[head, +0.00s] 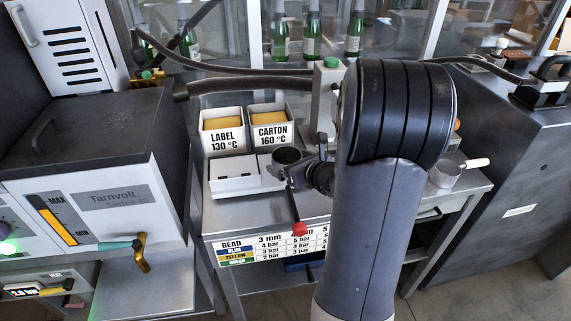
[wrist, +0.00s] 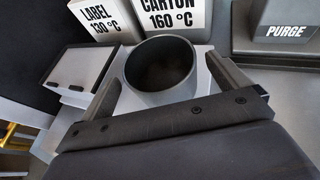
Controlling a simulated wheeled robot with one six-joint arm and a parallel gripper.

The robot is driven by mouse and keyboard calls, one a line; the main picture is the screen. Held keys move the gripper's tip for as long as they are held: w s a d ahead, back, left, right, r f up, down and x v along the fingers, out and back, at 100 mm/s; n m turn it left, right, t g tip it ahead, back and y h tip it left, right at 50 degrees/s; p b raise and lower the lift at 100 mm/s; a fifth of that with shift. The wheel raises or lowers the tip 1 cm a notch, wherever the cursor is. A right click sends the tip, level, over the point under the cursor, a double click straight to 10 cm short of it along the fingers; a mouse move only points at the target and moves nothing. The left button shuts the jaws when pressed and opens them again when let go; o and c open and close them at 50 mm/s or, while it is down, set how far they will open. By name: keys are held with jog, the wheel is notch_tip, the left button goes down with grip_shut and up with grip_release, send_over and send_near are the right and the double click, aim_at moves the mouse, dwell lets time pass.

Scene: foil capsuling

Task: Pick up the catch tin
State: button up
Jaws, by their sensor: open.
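The catch tin, as I take it, is a dark grey, open-topped round cup (head: 287,157). It stands upright at the right part of a white unit on the bench, in front of the CARTON box. In the wrist view the tin (wrist: 161,92) sits between my two open fingers, with its dark inside facing up. My gripper (wrist: 164,76) has one finger on each side of it; I cannot tell whether either finger touches it. In the head view my gripper (head: 300,168) is at the tin, partly hidden behind my arm.
Behind the tin stand the LABEL box (head: 223,131) and CARTON box (head: 270,128). A red-tipped lever (head: 299,228) sticks out in front. A small pan (head: 445,174) with a pale handle is to the right. The PURGE block (wrist: 288,28) is right of the tin.

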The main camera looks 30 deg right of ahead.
aim_at(287, 163)
jog(key=shift+x, duration=1.5)
jog(key=shift+r, duration=0.1)
jog(key=c, duration=1.1)
